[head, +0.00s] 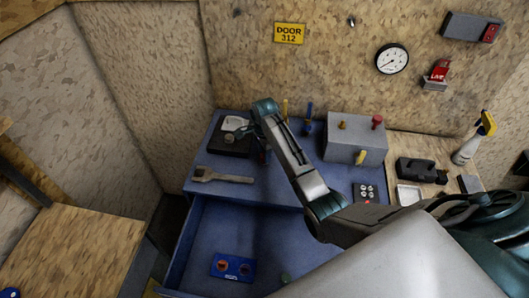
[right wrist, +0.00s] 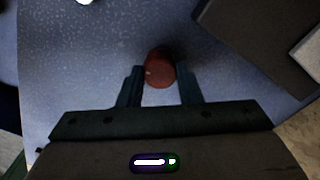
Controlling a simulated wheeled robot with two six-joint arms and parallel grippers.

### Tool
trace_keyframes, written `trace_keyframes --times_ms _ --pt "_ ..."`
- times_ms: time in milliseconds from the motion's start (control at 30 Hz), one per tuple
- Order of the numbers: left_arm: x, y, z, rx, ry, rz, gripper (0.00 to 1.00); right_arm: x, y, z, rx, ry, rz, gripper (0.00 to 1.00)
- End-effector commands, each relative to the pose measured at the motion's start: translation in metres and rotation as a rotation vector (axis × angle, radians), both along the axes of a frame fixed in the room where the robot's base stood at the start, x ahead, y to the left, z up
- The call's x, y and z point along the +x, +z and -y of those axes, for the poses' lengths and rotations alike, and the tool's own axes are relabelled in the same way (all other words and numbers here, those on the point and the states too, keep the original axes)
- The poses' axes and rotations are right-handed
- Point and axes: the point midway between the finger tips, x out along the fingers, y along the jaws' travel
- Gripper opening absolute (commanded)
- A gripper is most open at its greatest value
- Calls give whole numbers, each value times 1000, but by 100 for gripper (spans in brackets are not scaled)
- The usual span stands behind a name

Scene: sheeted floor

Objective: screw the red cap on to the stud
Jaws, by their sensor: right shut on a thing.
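The red cap (right wrist: 160,72) shows in the right wrist view as a round red piece between the fingers of my right gripper (right wrist: 160,86). The gripper is shut on it, over a blue speckled surface. In the head view my right gripper (head: 264,150) points down at the blue bench top, mostly hidden behind my own arm, with only a sliver of dark red beside it. I cannot make out the stud; whether the cap touches it or sits over it is hidden. My left gripper is not in view.
The blue bench (head: 320,175) carries a wrench (head: 222,176), a dark block (head: 228,146) left of the gripper, and a grey box (head: 352,146) with coloured knobs. A yellow post (head: 285,110) and blue post (head: 308,120) stand behind. The drawer (head: 205,235) below is open.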

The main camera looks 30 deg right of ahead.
Motion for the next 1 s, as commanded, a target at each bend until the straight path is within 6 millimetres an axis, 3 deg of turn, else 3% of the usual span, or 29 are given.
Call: trace_keyframes --times_ms 67,100,200,567,767,1000 --pt "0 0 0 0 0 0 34 0 0 0 0 -102 0 4" --pt "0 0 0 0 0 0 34 0 0 0 0 -91 0 40" --pt "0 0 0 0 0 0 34 0 0 0 0 -88 0 57" --pt "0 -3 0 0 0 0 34 1 4 0 0 -85 2 57" --pt "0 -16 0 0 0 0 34 2 35 0 -1 -85 7 57" --pt "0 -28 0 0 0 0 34 1 86 0 -1 -86 5 57"
